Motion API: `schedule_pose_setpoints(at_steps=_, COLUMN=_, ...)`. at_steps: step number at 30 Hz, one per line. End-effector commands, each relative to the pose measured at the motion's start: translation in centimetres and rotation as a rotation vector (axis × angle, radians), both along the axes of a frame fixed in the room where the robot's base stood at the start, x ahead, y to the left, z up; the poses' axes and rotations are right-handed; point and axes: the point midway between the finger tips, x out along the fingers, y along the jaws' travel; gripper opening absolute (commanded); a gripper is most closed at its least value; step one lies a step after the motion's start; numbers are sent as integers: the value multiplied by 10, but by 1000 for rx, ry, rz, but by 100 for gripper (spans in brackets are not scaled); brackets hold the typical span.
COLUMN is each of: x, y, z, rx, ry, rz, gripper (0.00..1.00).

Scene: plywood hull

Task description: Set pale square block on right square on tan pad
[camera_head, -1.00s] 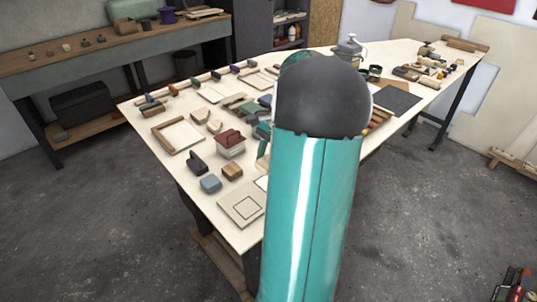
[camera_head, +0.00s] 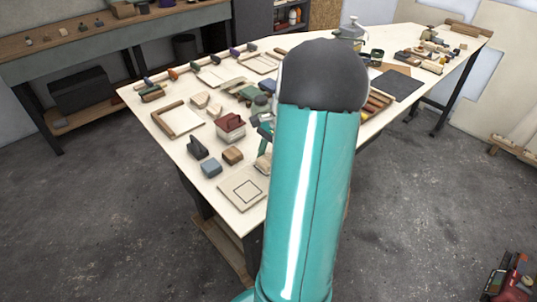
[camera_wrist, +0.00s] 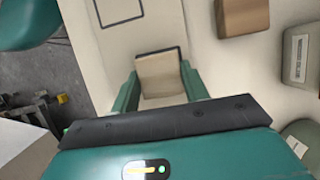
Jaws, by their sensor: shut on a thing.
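My gripper (camera_wrist: 160,85) is shut on the pale square block (camera_wrist: 160,68), with one teal finger on each side of it. I cannot tell whether the block touches the pad.
A brown block (camera_head: 233,156) and a blue-grey block (camera_head: 211,168) stand close behind the pad. The brown block also shows in the wrist view (camera_wrist: 243,16). A small box with a red top (camera_head: 231,124) and many other parts crowd the table farther back.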

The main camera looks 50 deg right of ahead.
Motion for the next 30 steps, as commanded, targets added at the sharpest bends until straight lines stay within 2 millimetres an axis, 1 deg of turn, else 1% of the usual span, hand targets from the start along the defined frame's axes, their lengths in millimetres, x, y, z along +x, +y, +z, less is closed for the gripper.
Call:
schedule_pose_setpoints(at_steps=28, x=0, y=0, z=-1, rx=0, ry=0, rz=0, gripper=23)
schedule_pose_setpoints(at_steps=29, x=0, y=0, z=-1, rx=0, ry=0, rz=0, gripper=49)
schedule_pose_setpoints(at_steps=30, x=0, y=0, z=-1, rx=0, ry=0, rz=0, gripper=56)
